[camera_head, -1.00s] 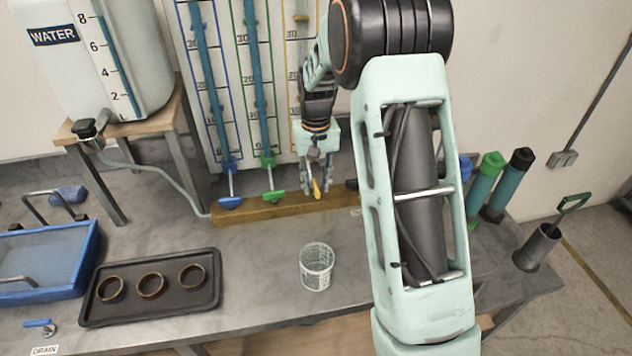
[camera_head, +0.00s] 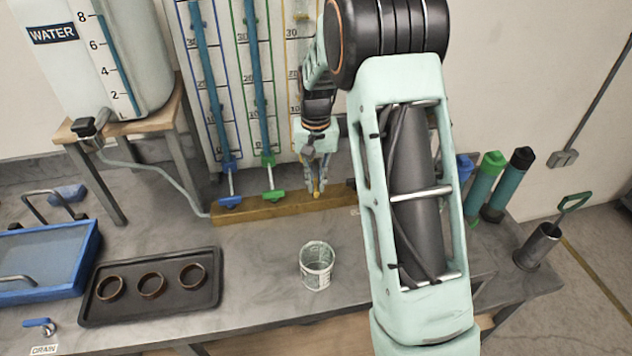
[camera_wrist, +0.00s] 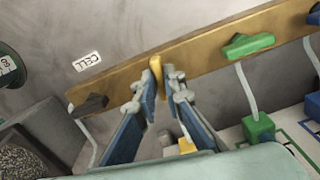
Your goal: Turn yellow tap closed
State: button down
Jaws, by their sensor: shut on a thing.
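The yellow tap (camera_head: 316,194) sits on the wooden manifold bar (camera_head: 290,206) at the foot of the yellow-framed tube. My gripper (camera_head: 317,184) is at the tap, pointing down, with its fingers around the handle. In the wrist view the yellow handle (camera_wrist: 154,68) stands between the two blue-padded fingertips of my gripper (camera_wrist: 161,80). The handle looks narrow and edge-on there. The fingers hide part of the tap body.
A clear mesh-like cup (camera_head: 317,266) stands on the bench in front. A black tray (camera_head: 150,287) holds three rings.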

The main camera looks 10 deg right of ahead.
jog(key=m, duration=0.3)
jog(key=shift+a+m, duration=0.1)
jog(key=shift+m, duration=0.2)
jog(key=m, duration=0.4)
jog(key=shift+w+m, duration=0.1)
jog(key=shift+m, duration=0.2)
jog(key=m, duration=0.4)
jog(key=shift+a+p, duration=0.1)
jog(key=shift+p, duration=0.25)
jog(key=shift+w+m+p, duration=0.15)
jog(key=shift+m+p, duration=0.3)
jog(key=shift+m, duration=1.55)
jog(key=c, duration=2)
grip_release()
